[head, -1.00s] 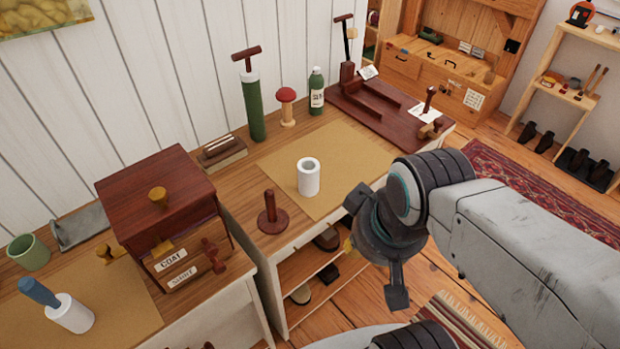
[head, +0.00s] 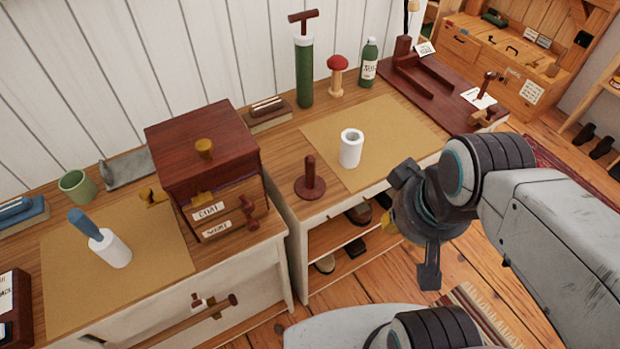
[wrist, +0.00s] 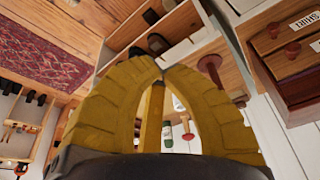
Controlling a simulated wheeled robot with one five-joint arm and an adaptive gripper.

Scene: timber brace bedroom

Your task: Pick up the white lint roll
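A white hollow roll (head: 350,150) stands upright on the tan mat (head: 395,135) of the right-hand bench. I cannot pick out either white roll for sure in the wrist view.
A dark red stand (head: 310,188) is left of the hollow roll. A red-brown drawer box (head: 205,150) stands between the mats. A green pump (head: 304,75), a red-topped stamp (head: 337,78) and a green bottle (head: 369,65) line the back. Shoes sit on the shelf below.

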